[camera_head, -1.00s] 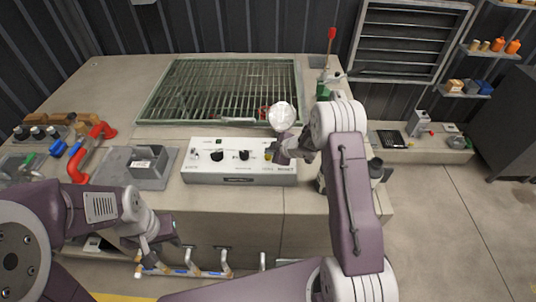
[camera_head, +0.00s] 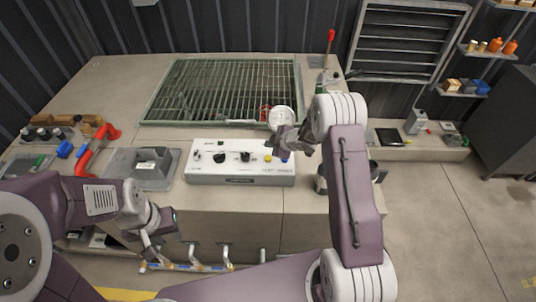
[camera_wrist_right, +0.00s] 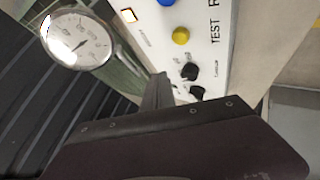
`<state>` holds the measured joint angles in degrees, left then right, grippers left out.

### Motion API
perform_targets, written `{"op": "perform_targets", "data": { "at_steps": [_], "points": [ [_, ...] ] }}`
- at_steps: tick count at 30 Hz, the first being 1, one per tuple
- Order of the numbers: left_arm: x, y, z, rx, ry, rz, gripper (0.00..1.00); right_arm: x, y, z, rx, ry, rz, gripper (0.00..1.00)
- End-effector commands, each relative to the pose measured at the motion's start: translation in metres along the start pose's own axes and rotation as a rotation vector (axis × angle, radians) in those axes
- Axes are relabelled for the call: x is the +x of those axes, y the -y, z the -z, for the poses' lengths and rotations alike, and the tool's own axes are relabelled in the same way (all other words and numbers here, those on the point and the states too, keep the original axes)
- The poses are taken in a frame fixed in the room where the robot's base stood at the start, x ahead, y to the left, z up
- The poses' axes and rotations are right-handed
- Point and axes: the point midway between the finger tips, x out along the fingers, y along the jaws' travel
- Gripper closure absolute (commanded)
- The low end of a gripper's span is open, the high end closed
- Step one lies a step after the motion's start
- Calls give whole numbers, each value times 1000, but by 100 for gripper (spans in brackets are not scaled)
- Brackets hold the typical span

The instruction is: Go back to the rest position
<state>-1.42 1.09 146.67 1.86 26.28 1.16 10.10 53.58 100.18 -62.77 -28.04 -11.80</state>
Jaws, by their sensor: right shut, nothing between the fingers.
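My right arm reaches in from the right over the bench. Its gripper (camera_head: 281,138) hangs above the right end of the white control panel (camera_head: 240,177), shut and empty, just below the round gauge (camera_head: 281,117). In the right wrist view, the dark fingers (camera_wrist_right: 158,92) are together, with the gauge (camera_wrist_right: 79,40) on the left and the panel's yellow button (camera_wrist_right: 180,36) and black knobs beyond. My left gripper (camera_head: 153,249) hangs low in front of the bench, near the pipes on its front. Its fingertips are too small to tell whether it is open.
A green metal grating (camera_head: 225,90) lies behind the panel. Left of the panel are a grey box (camera_head: 150,160) and a red pipe (camera_head: 98,145). A red-handled lever (camera_head: 330,45) stands at the back right. Open floor (camera_head: 455,220) lies to the right.

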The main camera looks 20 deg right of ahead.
Motion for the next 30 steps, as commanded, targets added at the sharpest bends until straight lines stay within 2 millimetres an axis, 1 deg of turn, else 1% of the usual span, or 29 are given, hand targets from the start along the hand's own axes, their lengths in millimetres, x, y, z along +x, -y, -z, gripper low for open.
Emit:
{"op": "perform_targets", "data": {
  "at_steps": [22,23,25,26,28,29,30],
  "points": [
    [2,0,0,0,0,0,64,2,2,0,-1,-1,2,100],
    [3,0,0,0,0,0,64,2,1,3,-7,-5,-1,100],
    [6,0,-1,0,0,0,64,-3,-12,19,-32,-24,-28,100],
    [7,0,-1,0,0,0,64,-8,-21,30,-49,-36,-47,100],
    [13,0,-1,0,0,0,64,-31,-40,65,-83,-74,-99,100],
    [16,0,-2,0,0,0,64,-44,-46,80,-74,-82,-124,100],
    [19,0,-2,0,0,0,64,-63,-50,91,-38,-71,-155,100]
  ]
}}
